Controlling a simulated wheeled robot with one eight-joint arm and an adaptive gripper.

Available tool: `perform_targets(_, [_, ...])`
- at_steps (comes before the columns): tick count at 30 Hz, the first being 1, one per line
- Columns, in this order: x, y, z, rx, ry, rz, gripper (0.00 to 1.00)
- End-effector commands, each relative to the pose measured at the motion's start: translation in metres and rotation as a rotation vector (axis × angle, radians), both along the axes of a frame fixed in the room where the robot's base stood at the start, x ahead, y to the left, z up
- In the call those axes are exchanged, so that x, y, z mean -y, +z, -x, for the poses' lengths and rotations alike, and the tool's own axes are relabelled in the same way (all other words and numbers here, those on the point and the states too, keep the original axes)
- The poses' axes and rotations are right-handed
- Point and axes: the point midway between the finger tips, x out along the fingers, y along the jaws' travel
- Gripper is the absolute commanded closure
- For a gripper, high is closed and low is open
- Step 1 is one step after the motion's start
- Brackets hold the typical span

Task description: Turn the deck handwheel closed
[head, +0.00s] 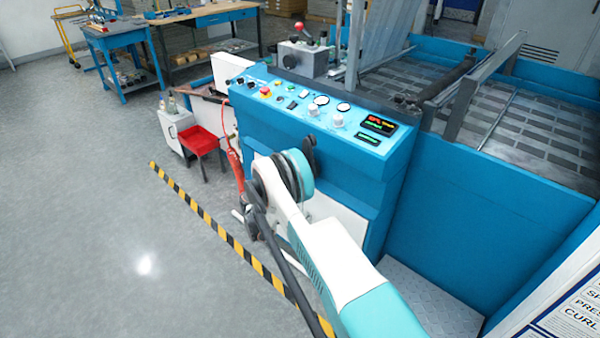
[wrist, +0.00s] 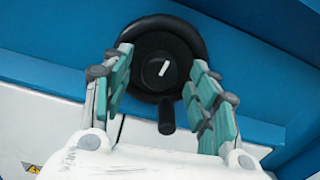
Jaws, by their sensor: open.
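The deck handwheel (wrist: 150,48) is a black round wheel on a blue panel, ahead of my gripper in the wrist view. Its hub carries a short white mark, tilted slightly right of upright. A black crank handle (wrist: 167,115) sits at the lower part of the wheel. My gripper (wrist: 160,66) is open, with one teal-padded finger on each side of the wheel. I cannot tell whether the fingers touch the rim. In the head view my arm hides the gripper, and only a dark edge, possibly the wheel, shows beside it.
The blue machine's control panel (head: 318,112) with buttons, gauges and a display is above my arm. A red stool (head: 200,142) and a white cabinet (head: 174,128) stand to the left. Yellow-black floor tape (head: 212,222) runs in front. The grey floor at left is clear.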

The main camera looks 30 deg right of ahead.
Motion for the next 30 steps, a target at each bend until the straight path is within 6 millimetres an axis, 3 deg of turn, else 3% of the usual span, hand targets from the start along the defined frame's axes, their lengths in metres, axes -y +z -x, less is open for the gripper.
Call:
perform_targets(11, [0.0058,0.0005,-0.002,0.0,0.0,0.0,0.46])
perform_targets(17, [0.0056,0.0004,-0.002,0.0,0.0,0.0,0.89])
perform_targets(30, [0.0054,0.0003,-0.0017,0.055,0.0,-0.02,0.9])
